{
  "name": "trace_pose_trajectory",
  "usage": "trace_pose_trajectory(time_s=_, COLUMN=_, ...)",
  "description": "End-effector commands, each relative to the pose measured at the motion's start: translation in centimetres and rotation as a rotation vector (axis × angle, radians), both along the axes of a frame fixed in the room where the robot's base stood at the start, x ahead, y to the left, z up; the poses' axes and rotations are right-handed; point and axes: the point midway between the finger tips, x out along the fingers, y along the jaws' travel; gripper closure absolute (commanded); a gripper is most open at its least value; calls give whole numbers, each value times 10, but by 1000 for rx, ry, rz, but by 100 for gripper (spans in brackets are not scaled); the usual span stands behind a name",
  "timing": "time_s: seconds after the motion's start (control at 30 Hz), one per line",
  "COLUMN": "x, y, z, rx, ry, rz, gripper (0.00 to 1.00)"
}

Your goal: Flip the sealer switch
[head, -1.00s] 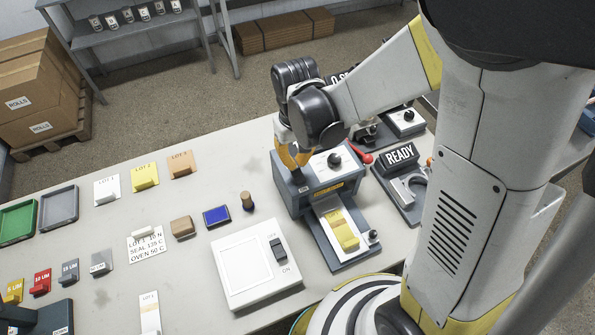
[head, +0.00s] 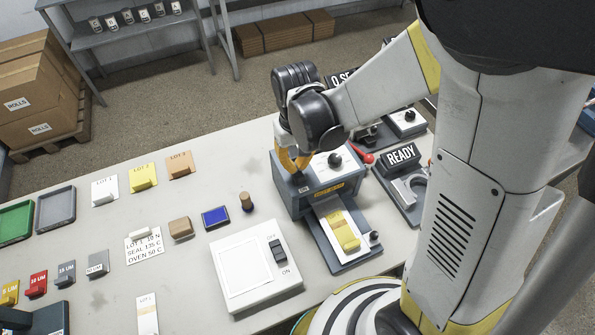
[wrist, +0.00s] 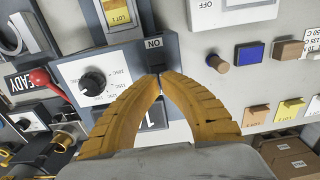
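The sealer is a blue-grey box with a pale top (head: 325,177), and a yellow strip lies on its front plate. Its top shows in the wrist view (wrist: 122,58), with a black dial (wrist: 93,83) and an upside-down ON label (wrist: 154,43). My gripper (head: 294,168) is over the left end of the sealer top. In the wrist view, my gripper's yellow fingers (wrist: 160,74) converge with tips together just beside the ON label, holding nothing visible. The tips cover the place by the label, so the switch and its position are mostly hidden. I cannot tell whether they touch it.
A white pad with an OFF/ON rocker (head: 279,251) lies in front of the sealer. A READY sign (head: 401,156) and a red-knobbed lever (head: 366,158) stand to the right. A blue pad (head: 215,217) and a wooden peg (head: 246,201) lie to the left, with clear table behind.

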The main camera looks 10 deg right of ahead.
Motion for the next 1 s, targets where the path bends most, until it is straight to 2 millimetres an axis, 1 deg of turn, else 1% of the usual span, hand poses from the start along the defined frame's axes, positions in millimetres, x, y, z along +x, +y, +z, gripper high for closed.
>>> trace_pose_trajectory(time_s=0.77, x=0, y=0, z=-12, rx=0, ry=0, rz=0, gripper=100)
trace_pose_trajectory(time_s=0.9, x=0, y=0, z=-10, rx=0, ry=1, rz=0, gripper=100)
trace_pose_trajectory(time_s=1.0, x=0, y=0, z=-4, rx=0, ry=0, rz=0, gripper=100)
